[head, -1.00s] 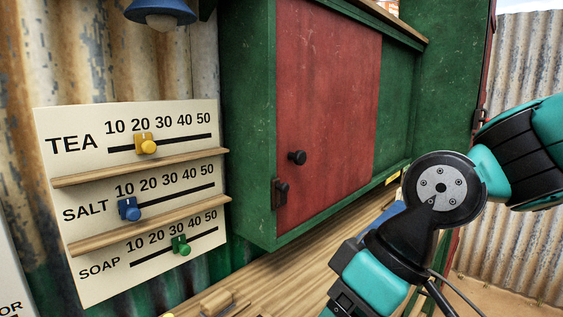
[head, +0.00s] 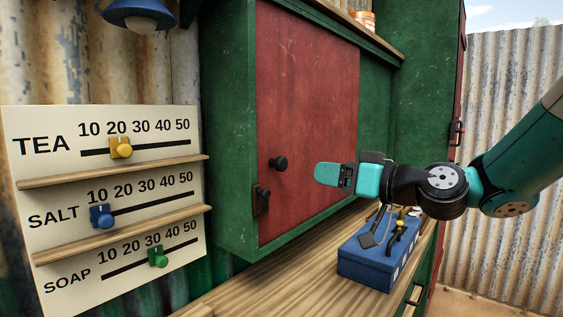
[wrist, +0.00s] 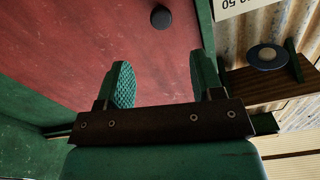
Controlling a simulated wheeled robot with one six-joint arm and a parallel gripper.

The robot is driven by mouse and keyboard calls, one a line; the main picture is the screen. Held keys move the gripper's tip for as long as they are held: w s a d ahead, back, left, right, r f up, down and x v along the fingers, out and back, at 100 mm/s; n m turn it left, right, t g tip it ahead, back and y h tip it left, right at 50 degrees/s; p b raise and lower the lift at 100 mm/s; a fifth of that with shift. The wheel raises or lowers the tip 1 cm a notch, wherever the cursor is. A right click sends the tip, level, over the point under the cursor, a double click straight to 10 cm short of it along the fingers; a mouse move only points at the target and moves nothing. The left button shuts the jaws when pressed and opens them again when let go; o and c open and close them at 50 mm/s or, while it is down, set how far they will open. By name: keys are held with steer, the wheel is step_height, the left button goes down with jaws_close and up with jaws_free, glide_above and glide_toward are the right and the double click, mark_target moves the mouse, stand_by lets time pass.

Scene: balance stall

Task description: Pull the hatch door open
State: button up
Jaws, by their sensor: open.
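The hatch door (head: 305,110) is a red panel set in a green cabinet, and it looks closed. Its round black knob (head: 278,163) stands out low on the door's left side. A black latch (head: 261,200) sits below it at the left edge. My gripper (head: 322,174) is to the right of the knob, apart from it, with its fingers toward the door's left side. In the wrist view my gripper (wrist: 158,82) is open and empty, with two green textured fingers.
A blue box (head: 365,266) holding tools stands on the wooden counter (head: 260,275) below my arm. A price board (head: 20,200) with sliders and small ledges is left of the cabinet. A blue lamp (head: 138,15) hangs above it. The space before the door is clear.

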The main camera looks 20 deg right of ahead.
mark_target(284, 166)
steer(key=p+x, duration=0.4)
steer(key=x, duration=0.8)
steer(key=shift+w+a, duration=0.25)
